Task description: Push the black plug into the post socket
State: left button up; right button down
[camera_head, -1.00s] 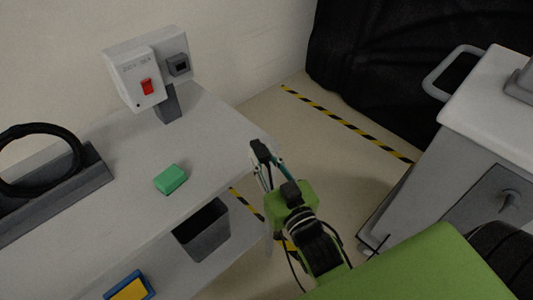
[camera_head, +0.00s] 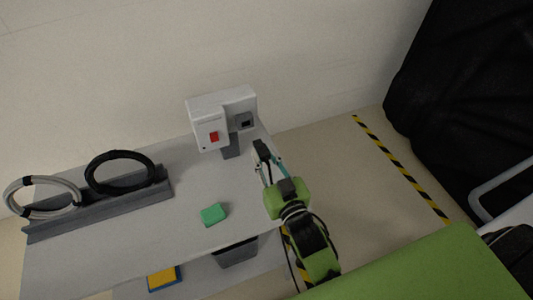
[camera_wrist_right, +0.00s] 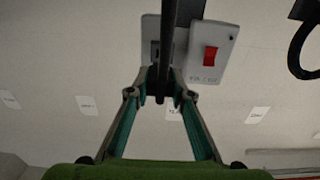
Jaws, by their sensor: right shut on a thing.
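The post socket (camera_head: 246,123) is a dark square inlet on the right part of a white box on a short grey post at the table's back right corner. My right gripper (camera_head: 269,163) is shut on the black plug (camera_head: 262,150), just below and right of the socket and apart from it in the head view. In the right wrist view the plug (camera_wrist_right: 159,84) sits between the fingertips of my gripper (camera_wrist_right: 160,92), and a dark bar runs up from there. The socket (camera_wrist_right: 150,52) is partly hidden behind it. My left gripper is not in view.
The box has a red switch (camera_head: 214,137). A green block (camera_head: 214,214) lies on the table (camera_head: 180,222). Black (camera_head: 120,171) and grey (camera_head: 42,196) cable coils stand in a grey rack at left. A dark bin (camera_head: 238,252) and a blue-yellow item (camera_head: 164,278) are lower down.

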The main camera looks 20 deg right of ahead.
aim_at(258, 146)
jog(key=shift+w+a+r, duration=0.1)
jog(key=shift+w+r, duration=0.05)
jog(key=shift+w+a, duration=0.1)
jog(key=shift+w, duration=0.3)
jog(key=w+b, duration=0.1)
jog(key=w, duration=0.3)
jog(key=shift+a+b, duration=0.1)
jog(key=shift+b, duration=0.3)
jog(key=shift+w, duration=0.15)
jog(key=shift+w, duration=0.1)
jog(key=shift+w, duration=0.25)
jog(key=shift+p, duration=0.75)
dwell(0.6)
jog(key=shift+w+a, duration=0.1)
jog(key=shift+w, duration=1.55)
jog(key=c, duration=1.7)
grip_release()
